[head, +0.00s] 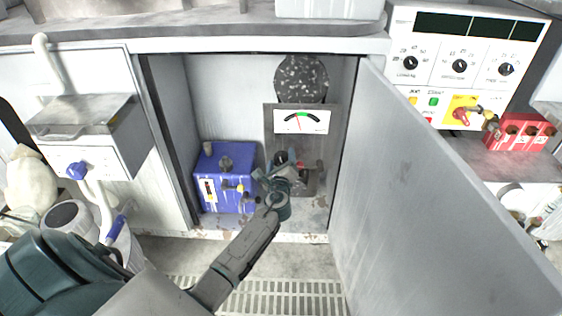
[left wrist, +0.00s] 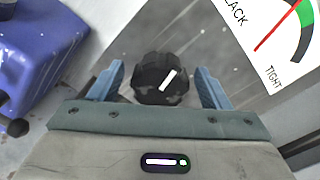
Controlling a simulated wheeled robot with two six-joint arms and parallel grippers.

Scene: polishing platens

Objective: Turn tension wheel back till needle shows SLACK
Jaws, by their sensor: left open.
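The tension wheel is a dark, ridged knob (left wrist: 160,79) with a white mark, on a grey panel (head: 270,138) inside the open cabinet. My left gripper (left wrist: 160,90) is open, with one blue finger on each side of the wheel. I cannot tell whether the fingers touch it. In the head view the left gripper (head: 277,174) partly covers the wheel. The white gauge (head: 302,121) sits above the wheel. Its red needle (left wrist: 275,30) points at the green part of the arc, between SLACK and TIGHT. My right gripper is out of view.
A blue box (head: 225,188) with small fittings stands left of the panel on the cabinet floor. The open grey door (head: 415,195) bounds the right side. A speckled dark disc (head: 301,78) is above the gauge. A red-tipped fitting sits right of the wheel.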

